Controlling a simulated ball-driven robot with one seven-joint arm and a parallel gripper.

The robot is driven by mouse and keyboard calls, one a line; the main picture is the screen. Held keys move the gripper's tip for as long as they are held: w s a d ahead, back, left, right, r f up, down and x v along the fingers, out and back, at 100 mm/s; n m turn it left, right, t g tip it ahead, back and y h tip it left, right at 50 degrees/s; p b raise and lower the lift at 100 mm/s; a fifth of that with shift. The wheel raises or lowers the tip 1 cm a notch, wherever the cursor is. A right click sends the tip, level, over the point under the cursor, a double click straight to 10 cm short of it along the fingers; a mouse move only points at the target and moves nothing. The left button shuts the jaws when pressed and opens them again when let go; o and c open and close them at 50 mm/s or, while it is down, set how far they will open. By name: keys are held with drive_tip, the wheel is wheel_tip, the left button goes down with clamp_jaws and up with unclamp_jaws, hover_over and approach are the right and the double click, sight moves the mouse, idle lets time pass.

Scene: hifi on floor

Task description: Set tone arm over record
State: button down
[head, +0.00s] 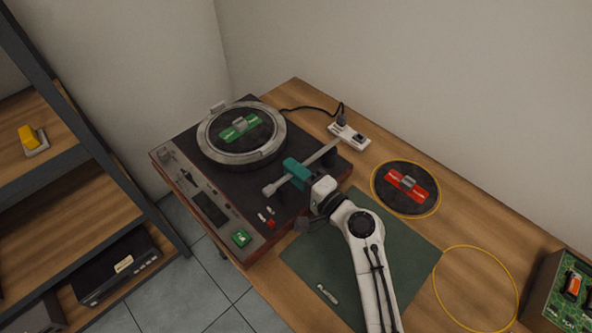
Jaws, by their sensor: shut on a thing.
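The turntable (262,196) stands on the wooden table, dark on top with a reddish-brown side. A black record with a green label (240,127) lies on its round platter (203,143), whose rim is silver. The pale tone arm (323,154) runs slantwise along the right side of the deck. Its near end (270,190) is to the right of and in front of the platter, apart from the record. My gripper (296,172), with teal jaws, is shut on the tone arm near its middle. The jaws hide part of the bar.
A green mat (302,262) lies under my arm. A second record, with a red label (407,184), lies in a yellow ring; another yellow ring (476,287) is empty. A power strip (349,136) is behind the deck, a circuit-board box (568,292) at right, shelves (70,206) at left.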

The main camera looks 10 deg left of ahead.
drive_tip(key=shift+w+a+r+m+t+h+p, duration=0.15)
drive_tip(key=shift+w+a+m+t+h+p, duration=0.5)
drive_tip(key=shift+m+t+h+p, duration=0.3)
drive_tip(key=shift+w+a+f+m+t+h+p, duration=0.2)
drive_tip(key=shift+w+m+t+h+p, duration=0.15)
drive_tip(key=shift+t+h, duration=0.15)
drive_tip(key=c, duration=1.1)
unclamp_jaws()
drive_tip(key=shift+s, duration=0.1)
drive_tip(key=shift+c, duration=0.2)
drive_tip(key=b+v, duration=0.1)
drive_tip(key=v, duration=0.9)
drive_tip(key=shift+s+d, duration=0.25)
drive_tip(key=shift+d, duration=0.1)
drive_tip(key=shift+c, duration=0.3)
